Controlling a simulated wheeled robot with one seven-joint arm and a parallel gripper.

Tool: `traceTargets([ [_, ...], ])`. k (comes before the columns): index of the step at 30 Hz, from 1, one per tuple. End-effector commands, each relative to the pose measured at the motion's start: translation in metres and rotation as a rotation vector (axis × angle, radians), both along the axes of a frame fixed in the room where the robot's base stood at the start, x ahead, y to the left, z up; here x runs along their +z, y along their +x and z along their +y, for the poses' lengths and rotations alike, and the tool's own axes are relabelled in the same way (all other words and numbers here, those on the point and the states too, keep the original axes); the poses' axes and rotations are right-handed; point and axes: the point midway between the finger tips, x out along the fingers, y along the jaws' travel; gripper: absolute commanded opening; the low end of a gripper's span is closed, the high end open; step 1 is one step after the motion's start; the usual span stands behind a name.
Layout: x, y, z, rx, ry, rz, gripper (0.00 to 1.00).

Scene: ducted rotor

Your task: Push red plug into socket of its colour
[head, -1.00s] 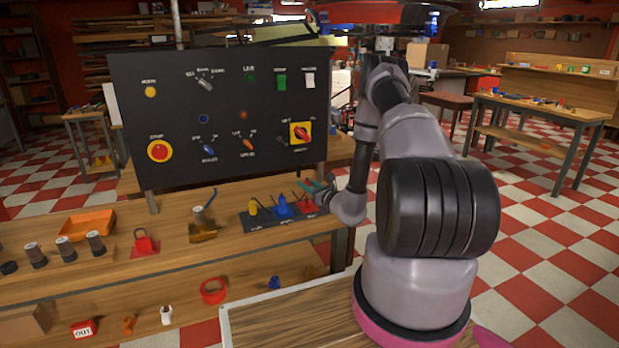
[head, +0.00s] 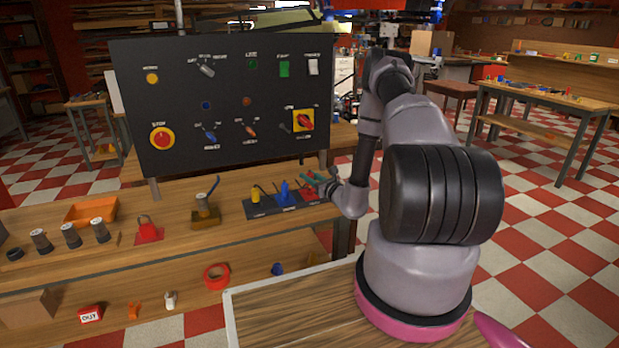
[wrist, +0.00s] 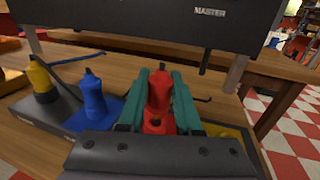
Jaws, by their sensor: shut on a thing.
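My gripper (wrist: 158,100) has teal fingers, shut on the red plug (wrist: 158,88), which stands roughly upright between them. It also shows at the right end of the dark socket board (head: 262,208) in the head view. Red material with a dark hole (wrist: 183,124) shows below the plug, apparently the red socket. How deep the plug sits is hidden by the fingers and wrist.
The black control panel (head: 225,100) rises behind the socket board. The workbench (head: 180,235) also carries an orange tray (head: 92,209), dark cylinders and a red padlock-like piece (head: 147,230). Loose items lie on the lower shelf.

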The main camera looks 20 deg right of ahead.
Motion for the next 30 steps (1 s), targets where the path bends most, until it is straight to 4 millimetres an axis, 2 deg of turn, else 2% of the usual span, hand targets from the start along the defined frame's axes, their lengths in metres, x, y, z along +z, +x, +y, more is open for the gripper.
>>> traceTargets([
  [11,-0.003,0.000,0.000,0.000,0.000,0.000,0.00],
  [30,-0.019,0.000,0.000,0.000,0.000,0.000,0.00],
])
